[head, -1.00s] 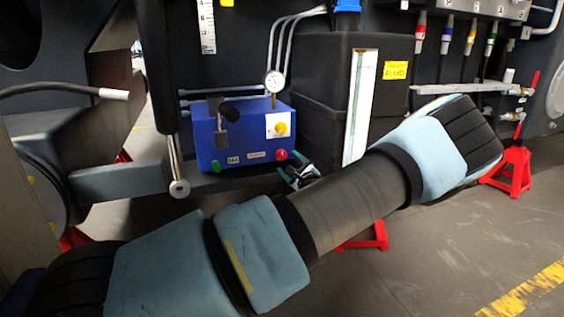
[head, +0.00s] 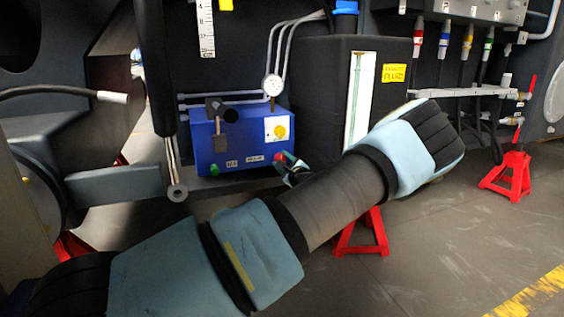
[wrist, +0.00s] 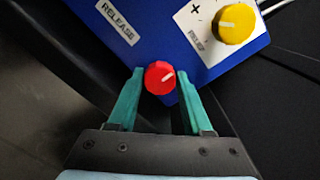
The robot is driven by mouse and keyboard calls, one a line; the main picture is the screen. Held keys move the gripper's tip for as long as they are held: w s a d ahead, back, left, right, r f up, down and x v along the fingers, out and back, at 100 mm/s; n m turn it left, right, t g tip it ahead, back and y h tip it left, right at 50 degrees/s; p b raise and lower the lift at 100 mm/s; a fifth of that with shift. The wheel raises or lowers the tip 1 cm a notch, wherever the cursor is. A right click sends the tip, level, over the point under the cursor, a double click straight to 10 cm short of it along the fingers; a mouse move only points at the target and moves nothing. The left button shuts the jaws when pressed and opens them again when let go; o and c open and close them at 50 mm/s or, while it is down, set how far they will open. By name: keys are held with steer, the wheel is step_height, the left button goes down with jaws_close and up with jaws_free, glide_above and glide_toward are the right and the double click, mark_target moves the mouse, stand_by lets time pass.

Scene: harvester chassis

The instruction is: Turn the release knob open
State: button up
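The red release knob (wrist: 159,78) is on the front of the blue box (head: 207,151), near the white RELEASE label (wrist: 117,23). It carries a pale pointer mark. In the wrist view my gripper (wrist: 158,88) has its two teal fingers spread on either side of the knob, with a visible gap at each side. In the head view my gripper (head: 288,172) is at the box's lower right corner, and the red knob (head: 280,158) shows just above it. My arm crosses the front of the picture.
A yellow relief knob (wrist: 236,24) is on a white plate on the same box. A black handle and a gauge (head: 272,85) are at its top. A dark tank (head: 325,75) stands to the right. Red stands (head: 510,177) are on the floor.

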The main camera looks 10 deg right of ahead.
jaws_close()
steer(key=shift+p, duration=0.3)
steer(key=shift+f+n+h+b, duration=0.1)
steer(key=shift+n+h+b, duration=0.35)
steer(key=shift+n, duration=8.25)
steer(key=shift+f+n+h+b, duration=0.1)
steer(key=shift+n+h+b, duration=0.35)
steer(key=shift+n, duration=8.25)
steer(key=shift+s+r, duration=0.1)
